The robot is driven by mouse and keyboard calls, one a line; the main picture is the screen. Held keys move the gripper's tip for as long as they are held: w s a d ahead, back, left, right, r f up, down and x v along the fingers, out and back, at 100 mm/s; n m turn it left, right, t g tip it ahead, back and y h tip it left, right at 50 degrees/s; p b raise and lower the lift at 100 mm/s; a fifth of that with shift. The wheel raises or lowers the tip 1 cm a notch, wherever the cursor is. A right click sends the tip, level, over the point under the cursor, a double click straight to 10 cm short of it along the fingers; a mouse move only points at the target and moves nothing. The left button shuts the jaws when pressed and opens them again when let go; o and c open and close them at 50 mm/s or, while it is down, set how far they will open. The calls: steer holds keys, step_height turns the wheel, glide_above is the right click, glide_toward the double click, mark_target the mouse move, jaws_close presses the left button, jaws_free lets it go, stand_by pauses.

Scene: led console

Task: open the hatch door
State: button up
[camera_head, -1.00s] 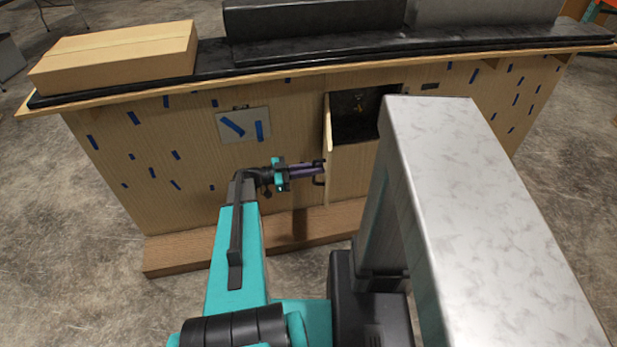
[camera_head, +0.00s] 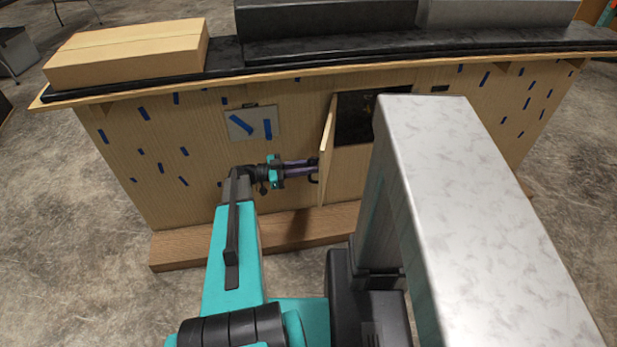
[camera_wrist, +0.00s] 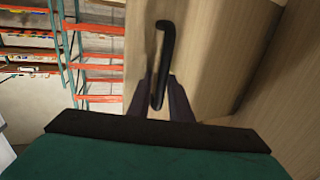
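The hatch door (camera_head: 327,150) is a thin wooden panel standing swung out from the console front, with the dark opening (camera_head: 355,115) showing to its right. Its outer face, also in the wrist view (camera_wrist: 205,45), faces left and carries a black bar handle (camera_wrist: 164,55). My gripper (camera_head: 312,168) reaches in from the left. In the wrist view, its purple fingers (camera_wrist: 160,95) lie on both sides of the handle's lower end and appear closed on it. The exact finger contact is partly hidden by the wrist.
A cardboard box (camera_head: 128,52) and dark blocks sit on the black console top (camera_head: 225,68). A wooden plinth (camera_head: 185,249) runs along the console's foot. Concrete floor (camera_head: 75,250) is clear at left. Shelving (camera_wrist: 95,70) shows behind in the wrist view.

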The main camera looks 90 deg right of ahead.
steer(key=shift+w, duration=0.2)
steer(key=w+a+b, duration=0.1)
steer(key=w+a, duration=0.1)
steer(key=w, duration=1.1)
steer(key=shift+a, duration=0.2)
steer(key=shift+w, duration=0.1)
